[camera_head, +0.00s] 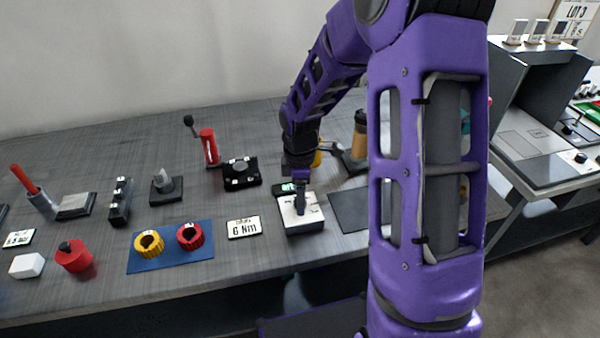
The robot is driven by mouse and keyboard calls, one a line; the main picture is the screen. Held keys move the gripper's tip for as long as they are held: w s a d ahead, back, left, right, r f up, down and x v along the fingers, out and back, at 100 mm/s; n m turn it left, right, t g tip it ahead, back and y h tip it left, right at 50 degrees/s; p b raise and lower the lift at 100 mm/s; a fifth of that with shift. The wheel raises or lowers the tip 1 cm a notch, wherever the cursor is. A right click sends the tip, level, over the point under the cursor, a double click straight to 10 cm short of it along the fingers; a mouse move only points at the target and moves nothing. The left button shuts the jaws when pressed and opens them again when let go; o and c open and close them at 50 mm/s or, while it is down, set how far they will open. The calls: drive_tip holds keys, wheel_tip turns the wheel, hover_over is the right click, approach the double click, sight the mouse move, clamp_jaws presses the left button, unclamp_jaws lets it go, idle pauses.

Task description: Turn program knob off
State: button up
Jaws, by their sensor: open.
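A small white box (311,216) with a green display (285,188) at its back stands near the front of the grey bench. My purple arm reaches down over it, and my gripper (300,208) is open just above or at its top face. I cannot tell whether the fingers touch the box. No program knob can be clearly made out; the gripper covers part of the box's top.
A "6 Nm" card (244,228) lies left of the box, and a dark flat plate (349,211) lies right of it. A blue mat (168,263) holds a yellow and a red ring. My arm hides much of the bench's right end.

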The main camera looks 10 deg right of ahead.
wheel_tip(320, 180, up, 17)
drive_tip(key=p, duration=0.2)
drive_tip(key=shift+f, duration=0.15)
